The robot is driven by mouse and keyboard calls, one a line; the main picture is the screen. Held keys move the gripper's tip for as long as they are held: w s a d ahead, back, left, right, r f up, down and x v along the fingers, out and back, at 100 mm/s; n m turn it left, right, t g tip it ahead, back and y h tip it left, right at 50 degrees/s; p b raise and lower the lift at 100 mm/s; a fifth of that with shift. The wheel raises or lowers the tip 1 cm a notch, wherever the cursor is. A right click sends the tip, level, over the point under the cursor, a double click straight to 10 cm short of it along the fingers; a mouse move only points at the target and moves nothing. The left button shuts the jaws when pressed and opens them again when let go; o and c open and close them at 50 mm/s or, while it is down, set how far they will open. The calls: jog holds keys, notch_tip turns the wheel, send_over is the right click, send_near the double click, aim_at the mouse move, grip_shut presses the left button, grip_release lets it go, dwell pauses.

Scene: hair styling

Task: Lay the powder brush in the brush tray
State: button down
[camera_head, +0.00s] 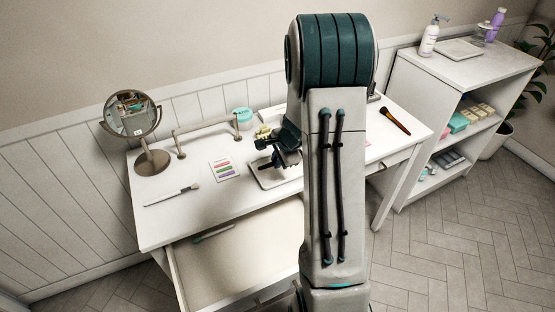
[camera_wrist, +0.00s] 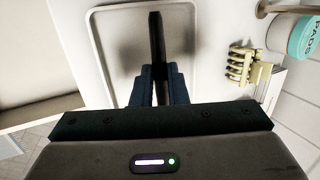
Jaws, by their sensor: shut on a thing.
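My gripper (camera_head: 278,160) is over the white rimmed tray (camera_head: 262,183) on the white table. In the wrist view its fingers (camera_wrist: 157,72) are shut on a slim dark object (camera_wrist: 155,35), seen as a narrow upright bar above the tray floor. The tray's rim (camera_wrist: 97,50) shows around it. I cannot tell what the held object is, nor whether it touches the tray. Another slim brush (camera_head: 172,195) lies at the left. My arm hides part of the table.
A pale yellow claw clip (camera_wrist: 246,67) is right of the tray. The drawer (camera_head: 240,245) is open below. A shelf unit (camera_head: 455,75) stands right.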

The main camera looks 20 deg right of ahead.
jog(key=shift+f+b, duration=0.45)
jog(key=shift+b, duration=0.1)
jog(key=c, duration=1.3)
grip_release()
jog(key=shift+c, duration=0.2)
jog(key=p+v, duration=0.2)
jog(key=v, duration=1.2)
jog(key=s+a+r+n, duration=0.4)
jog(key=s+a+n, duration=0.3)
jog(key=s+n, duration=0.1)
jog(key=s+a+r+n+g+h+p, duration=0.1)
jog(key=s+a+r+n, duration=0.2)
jog(key=s+a+n, duration=0.4)
jog(key=s+n, duration=0.2)
jog(key=s, duration=0.2)
jog(key=shift+a+r+g, duration=0.25)
jog(key=shift+r+g, duration=0.05)
jog(key=shift+r, duration=0.1)
